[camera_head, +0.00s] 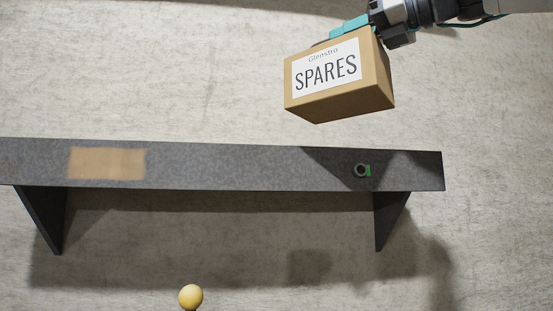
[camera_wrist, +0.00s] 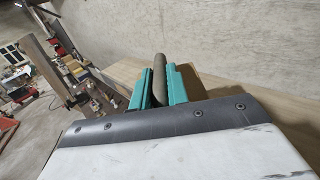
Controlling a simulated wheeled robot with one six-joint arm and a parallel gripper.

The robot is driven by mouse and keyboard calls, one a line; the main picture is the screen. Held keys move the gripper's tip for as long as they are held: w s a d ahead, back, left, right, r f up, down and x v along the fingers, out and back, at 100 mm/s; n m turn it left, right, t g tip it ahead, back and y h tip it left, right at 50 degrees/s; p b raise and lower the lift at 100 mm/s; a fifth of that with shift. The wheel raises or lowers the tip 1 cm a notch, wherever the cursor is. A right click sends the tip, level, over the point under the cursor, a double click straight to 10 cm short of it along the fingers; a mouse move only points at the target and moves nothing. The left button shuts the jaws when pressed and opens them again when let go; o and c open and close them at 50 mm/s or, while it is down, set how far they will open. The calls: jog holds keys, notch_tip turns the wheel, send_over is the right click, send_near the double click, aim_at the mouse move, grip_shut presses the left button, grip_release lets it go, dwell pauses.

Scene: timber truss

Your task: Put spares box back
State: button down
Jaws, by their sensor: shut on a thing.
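The spares box (camera_head: 345,82) is a brown carton with a white label reading "Glenstro SPARES". It hangs tilted in the air at the upper right of the head view, above and apart from the shelf. My gripper (camera_head: 350,26) is at the box's top, with its teal fingers partly hidden behind it. In the wrist view, my gripper (camera_wrist: 160,88) is shut around a rounded olive-grey piece, with brown surface beside it. The dark grey wall shelf (camera_head: 250,169) has a tan rectangle (camera_head: 107,163) on its left part.
A yellow ball (camera_head: 191,296) stands below the shelf. The middle of the shelf is clear. The wrist view shows a cluttered floor (camera_wrist: 25,95) at left.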

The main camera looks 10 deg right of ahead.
jog(key=w+d+f, duration=0.2)
jog(key=w, duration=0.5)
jog(key=w+d+f, duration=0.3)
jog(key=w, duration=0.5)
jog(key=shift+w+d, duration=0.1)
jog(key=c, duration=1.4)
grip_release()
jog(key=shift+f, duration=0.15)
jog(key=shift+o, duration=0.2)
